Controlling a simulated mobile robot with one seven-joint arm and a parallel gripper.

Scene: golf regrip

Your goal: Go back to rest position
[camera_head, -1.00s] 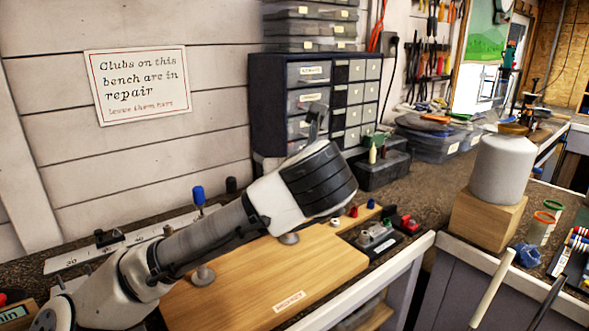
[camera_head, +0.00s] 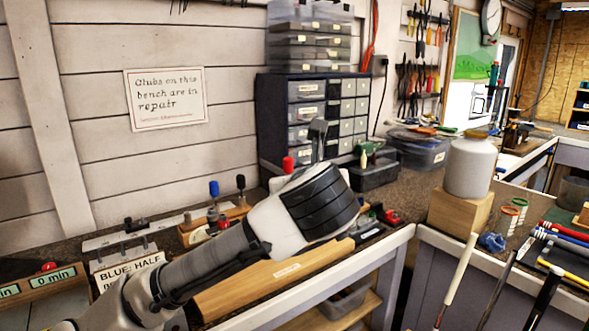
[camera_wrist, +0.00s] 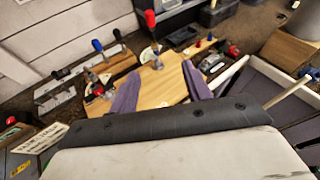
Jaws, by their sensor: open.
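My arm reaches up and to the right across the bench in the head view, with its dark-banded wrist in front of the drawer cabinet. My gripper (camera_wrist: 157,92) shows in the wrist view as two purple fingers set wide apart, with nothing held between them. Beyond the fingers is a wooden board (camera_wrist: 160,88) on the bench, and the fingers overlap it in the picture. I cannot tell the gap between them. In the head view the fingers are hidden behind the wrist.
A drawer cabinet (camera_head: 305,110) stands against the wall. A white canister (camera_head: 469,167) on a wood block (camera_head: 460,212) stands at the right. Red-handled (camera_wrist: 150,19) and blue-handled (camera_head: 214,189) tools stand near the board.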

